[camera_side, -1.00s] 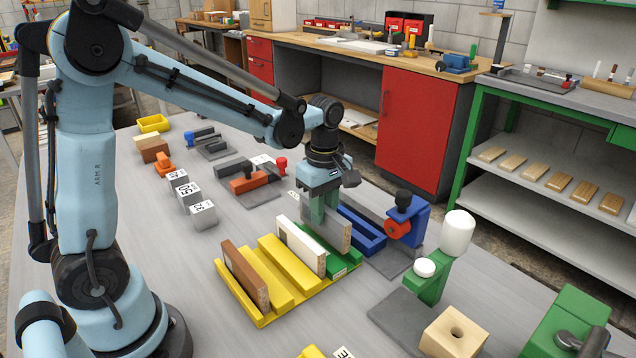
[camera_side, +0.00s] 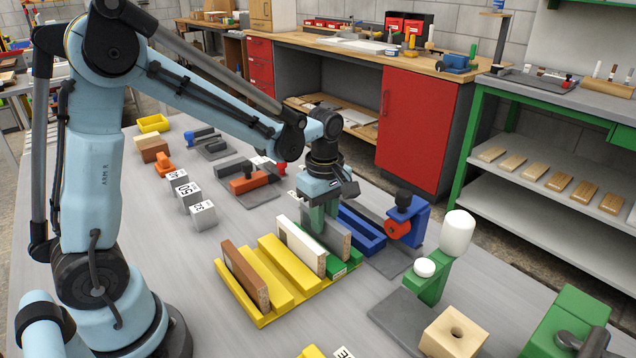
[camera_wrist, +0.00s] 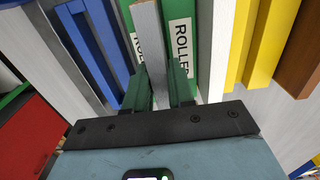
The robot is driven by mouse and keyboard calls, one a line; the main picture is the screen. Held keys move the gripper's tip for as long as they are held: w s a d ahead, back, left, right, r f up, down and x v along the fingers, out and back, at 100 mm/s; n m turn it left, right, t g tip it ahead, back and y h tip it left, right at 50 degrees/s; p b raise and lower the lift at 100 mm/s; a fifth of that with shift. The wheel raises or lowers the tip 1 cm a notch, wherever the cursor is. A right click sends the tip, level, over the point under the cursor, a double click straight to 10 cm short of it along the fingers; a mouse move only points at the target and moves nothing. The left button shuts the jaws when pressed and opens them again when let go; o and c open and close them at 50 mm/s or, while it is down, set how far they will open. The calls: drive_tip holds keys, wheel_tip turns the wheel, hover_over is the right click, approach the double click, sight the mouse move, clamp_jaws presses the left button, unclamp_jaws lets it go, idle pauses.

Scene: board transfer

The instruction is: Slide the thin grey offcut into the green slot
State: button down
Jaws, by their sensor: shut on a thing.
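The thin grey offcut (camera_side: 340,243) stands upright on edge in my gripper (camera_side: 320,222), whose green fingers are shut on its two faces. The green slot (camera_side: 345,268) lies directly under it, at the right end of the yellow rack. In the wrist view the grey offcut (camera_wrist: 149,45) lies in line between the two green rails (camera_wrist: 181,30), which carry lettering. The lower edge of the offcut appears to be down between the rails; how deep it sits is hidden.
A white board (camera_side: 302,250) stands just left of the green slot, and a brown board (camera_side: 246,278) stands farther left in the yellow rack (camera_side: 262,320). A blue holder (camera_side: 365,238) is close on the right. A green clamp (camera_side: 433,285) stands at front right.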

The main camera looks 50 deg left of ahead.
drive_tip(key=shift+f, duration=0.6)
drive_tip(key=c, duration=0.9)
unclamp_jaws()
drive_tip(key=shift+r, duration=0.15)
wheel_tip(320, 180, up, 12)
drive_tip(key=shift+f, duration=0.1)
drive_tip(key=s+f+m+t, duration=0.1)
drive_tip(key=s+m+t, duration=0.1)
drive_tip(key=m, duration=0.4)
drive_tip(key=s+d+m+t, duration=0.1)
drive_tip(key=s+m+t, duration=0.1)
drive_tip(key=s+m, duration=0.2)
drive_tip(key=s+d+f+m+t, duration=0.1)
drive_tip(key=s+m+t, duration=0.2)
drive_tip(key=m, duration=0.5)
drive_tip(key=shift+s+f, duration=0.2)
drive_tip(key=shift+f, duration=0.1)
